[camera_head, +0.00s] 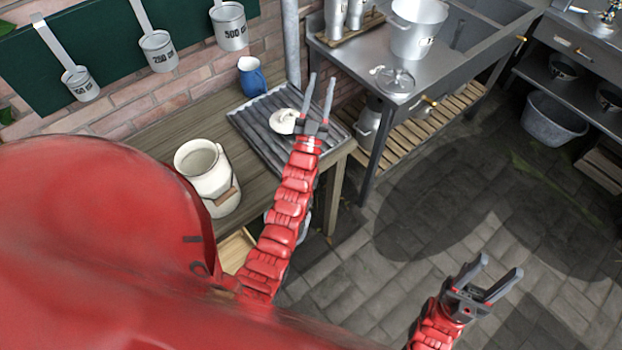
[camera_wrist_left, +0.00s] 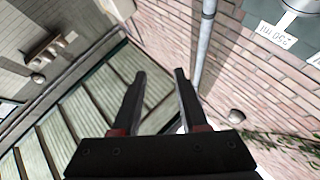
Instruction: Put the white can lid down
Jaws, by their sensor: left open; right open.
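The white can lid (camera_head: 281,122) lies on the grey ribbed tray (camera_head: 262,108) on the wooden bench, its knob upward. My left gripper (camera_head: 322,77) is open just right of the lid in the picture, and its arm hides part of the tray. In the left wrist view the left fingers (camera_wrist_left: 158,75) are apart with nothing between them. An open white can (camera_head: 218,190) stands on the bench left of the tray. My right gripper (camera_head: 502,262) is open and empty over the stone floor.
A blue jug (camera_head: 251,77) stands behind the tray, near a vertical pipe (camera_head: 291,45). A metal sink table (camera_head: 450,75) with a bucket (camera_head: 416,30) and a metal lid (camera_head: 394,81) is at the right. The floor between is clear.

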